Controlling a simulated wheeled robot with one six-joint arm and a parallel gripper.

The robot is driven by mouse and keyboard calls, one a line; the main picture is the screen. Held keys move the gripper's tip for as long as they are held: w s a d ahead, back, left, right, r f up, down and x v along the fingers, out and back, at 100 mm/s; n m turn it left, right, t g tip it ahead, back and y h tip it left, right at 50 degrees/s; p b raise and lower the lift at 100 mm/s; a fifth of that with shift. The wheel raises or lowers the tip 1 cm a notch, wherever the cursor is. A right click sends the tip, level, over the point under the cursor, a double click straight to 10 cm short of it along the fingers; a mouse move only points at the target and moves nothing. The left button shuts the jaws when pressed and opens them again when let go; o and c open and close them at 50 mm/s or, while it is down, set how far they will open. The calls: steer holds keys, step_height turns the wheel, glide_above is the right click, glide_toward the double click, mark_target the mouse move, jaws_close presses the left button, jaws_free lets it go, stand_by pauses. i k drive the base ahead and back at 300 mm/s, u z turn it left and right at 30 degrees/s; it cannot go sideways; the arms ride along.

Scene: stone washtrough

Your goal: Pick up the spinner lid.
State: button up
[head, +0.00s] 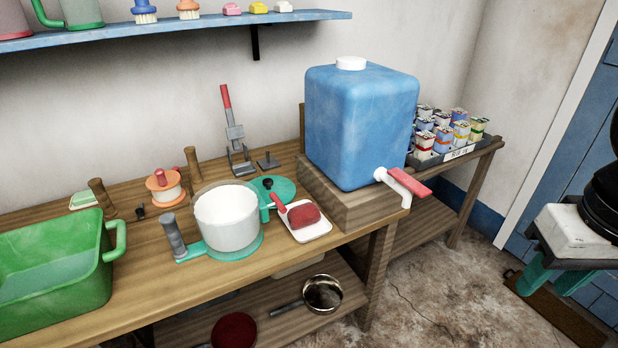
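The spinner lid appears to be the teal disc with a black knob (277,187). It lies on the wooden bench just behind and right of the white spinner bowl (227,219), which hides part of its left side. The bowl stands in a teal base with a grey upright handle at its left. My gripper (553,284), with teal fingers under a white body, is at the far right over the floor, well away from the lid. Its fingers are apart and nothing shows between them.
A white dish (320,232) with a red block is right of the bowl. A blue water tank (358,125) with a red-handled tap stands behind it to the right. A green basin (55,285) is at left. A grey press with a red lever (233,135) stands behind the lid.

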mark_target(285, 188)
steer(key=z, duration=0.05)
steer(key=i, duration=0.7)
steer(key=u, duration=0.7)
steer(key=i, duration=0.4)
steer(key=u, duration=0.45)
